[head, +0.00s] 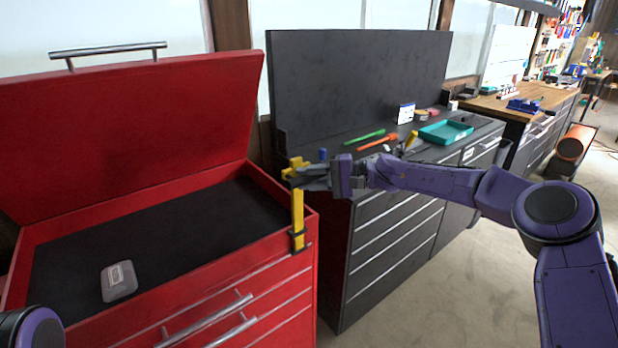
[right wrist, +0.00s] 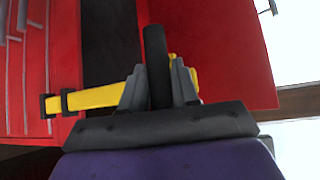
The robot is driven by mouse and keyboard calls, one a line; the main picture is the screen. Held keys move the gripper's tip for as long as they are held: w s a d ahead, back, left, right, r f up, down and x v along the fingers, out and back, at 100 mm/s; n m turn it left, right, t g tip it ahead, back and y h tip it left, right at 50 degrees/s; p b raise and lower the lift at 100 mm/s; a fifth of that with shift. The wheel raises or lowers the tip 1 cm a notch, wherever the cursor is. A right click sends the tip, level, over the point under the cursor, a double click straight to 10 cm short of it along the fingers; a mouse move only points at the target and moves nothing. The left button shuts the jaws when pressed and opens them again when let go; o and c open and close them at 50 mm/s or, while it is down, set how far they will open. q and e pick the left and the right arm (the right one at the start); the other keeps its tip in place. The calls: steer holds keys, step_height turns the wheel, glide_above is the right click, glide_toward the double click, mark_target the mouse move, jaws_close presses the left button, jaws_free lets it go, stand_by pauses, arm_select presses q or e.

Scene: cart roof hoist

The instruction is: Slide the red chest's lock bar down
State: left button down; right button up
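The red chest (head: 215,255) stands at the left with its lid (head: 130,120) raised. Its yellow lock bar (head: 298,212) stands upright at the chest's front right corner, its lower part in a dark bracket (head: 298,240). The bar also shows in the right wrist view (right wrist: 95,98). My right gripper (head: 300,177) is at the bar's upper end. In the right wrist view its fingers (right wrist: 158,85) close on both sides of a black round handle (right wrist: 156,50), which lies across the bar. The contact is partly hidden. My left gripper is out of view.
A clear plastic box (head: 119,281) lies on the chest's black top. A dark workbench (head: 395,225) with tools and a teal tray (head: 445,132) stands close to the right of the chest. Open floor lies at the lower right.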

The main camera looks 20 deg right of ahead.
jaws_close()
step_height(320, 180, down, 23)
steer(key=b, duration=1.9)
steer(key=shift+f, duration=0.2)
steer(key=shift+s+f, duration=0.1)
steer(key=o, duration=0.7)
jaws_free()
steer(key=shift+c, duration=0.2)
steer(key=b+v, duration=0.1)
steer(key=v, duration=0.9)
steer(key=shift+d, duration=0.35)
